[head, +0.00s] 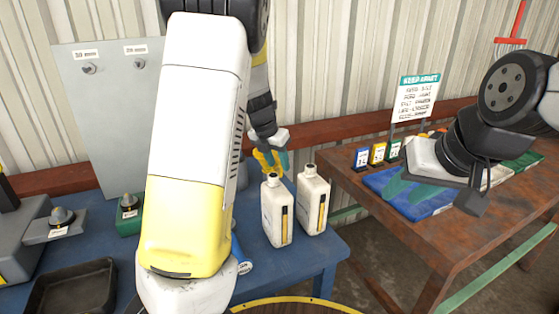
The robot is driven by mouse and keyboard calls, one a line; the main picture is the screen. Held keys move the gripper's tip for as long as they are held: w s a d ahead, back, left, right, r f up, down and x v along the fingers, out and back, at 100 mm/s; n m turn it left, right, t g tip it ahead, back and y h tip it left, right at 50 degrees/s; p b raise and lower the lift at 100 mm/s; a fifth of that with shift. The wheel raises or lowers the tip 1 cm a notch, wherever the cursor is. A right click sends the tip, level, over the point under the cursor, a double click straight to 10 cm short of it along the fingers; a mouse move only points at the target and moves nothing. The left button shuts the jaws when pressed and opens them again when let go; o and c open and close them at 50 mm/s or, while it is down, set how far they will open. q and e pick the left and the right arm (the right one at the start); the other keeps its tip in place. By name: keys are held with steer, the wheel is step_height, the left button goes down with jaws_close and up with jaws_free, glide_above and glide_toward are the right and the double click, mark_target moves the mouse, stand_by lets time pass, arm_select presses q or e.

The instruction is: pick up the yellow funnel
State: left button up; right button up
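A small yellow piece (264,161), which looks like the funnel, shows at the fingers of my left gripper (271,160), just behind and above two white bottles. Its outline is partly covered by the teal fingers, and I cannot tell whether they are closed on it or only beside it. My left forearm hides much of the table's middle.
Two white bottles (277,210) (313,200) stand upright on the blue table (300,257). A black tray (75,288) lies at front left. A yellow-rimmed round thing (295,301) is at the bottom. The rusty table (440,236) holds the blue mat (376,179), small cartons (378,153) and a sign (414,100).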

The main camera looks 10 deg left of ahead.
mark_target(280, 169)
arm_select(q)
steer(key=x, duration=0.4)
steer(key=shift+w+a, duration=0.1)
steer(key=shift+a, duration=0.05)
jaws_close()
stand_by(1.2)
